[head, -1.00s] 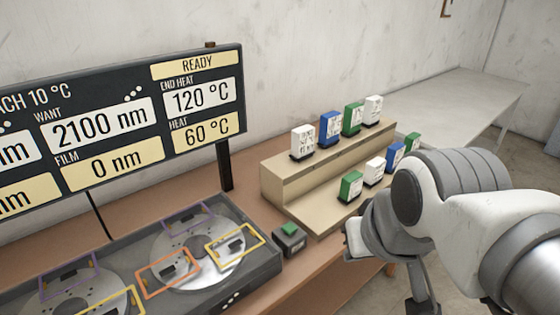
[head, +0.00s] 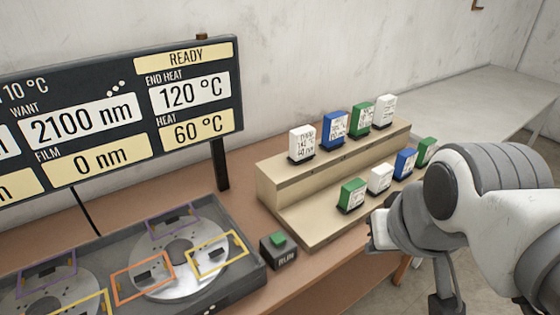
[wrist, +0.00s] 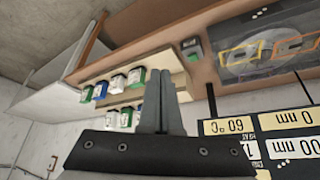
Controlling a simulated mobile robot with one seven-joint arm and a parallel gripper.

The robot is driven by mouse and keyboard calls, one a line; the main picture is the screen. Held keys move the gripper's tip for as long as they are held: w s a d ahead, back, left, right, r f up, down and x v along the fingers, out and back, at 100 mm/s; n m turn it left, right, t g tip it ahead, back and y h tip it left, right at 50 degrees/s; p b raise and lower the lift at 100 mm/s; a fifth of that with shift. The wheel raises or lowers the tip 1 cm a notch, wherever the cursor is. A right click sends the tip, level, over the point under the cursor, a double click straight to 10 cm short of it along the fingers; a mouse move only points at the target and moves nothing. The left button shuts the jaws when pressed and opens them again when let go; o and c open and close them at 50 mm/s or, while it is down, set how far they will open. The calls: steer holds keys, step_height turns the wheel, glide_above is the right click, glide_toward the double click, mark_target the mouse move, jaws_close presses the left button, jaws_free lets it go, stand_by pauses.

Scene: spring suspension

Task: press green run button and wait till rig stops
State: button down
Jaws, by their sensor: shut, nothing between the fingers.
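The green run button (head: 278,239) sits on top of a small dark box labelled RUN (head: 284,257), right of the rig, and looks unpressed. The box also shows in the wrist view (wrist: 191,48), upside down. The rig (head: 226,289) is a dark tray with round metal discs (head: 190,284) carrying coloured frames. The display board (head: 118,110) reads READY, want 2100 nm, film 0 nm, end heat 120 °C, heat 60 °C. My gripper (wrist: 162,80) is shut and empty, to the right of the button and apart from it. In the head view the arm hides its fingertips.
A beige two-step rack (head: 290,190) holds several white, blue and green blocks, right of the button box and close to my arm. A post (head: 220,165) supports the board. A pale table (head: 470,95) stands behind at right.

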steer(key=m+y+b, duration=0.2)
steer(key=m+y, duration=0.5)
steer(key=m, duration=1.1)
glide_above(282, 239)
step_height(282, 239, down, 16)
steer(key=shift+r+t, duration=0.15)
steer(key=shift+t, duration=0.25)
step_height(282, 239, down, 8)
steer(key=b, duration=0.7)
steer(key=shift+f+b, duration=0.4)
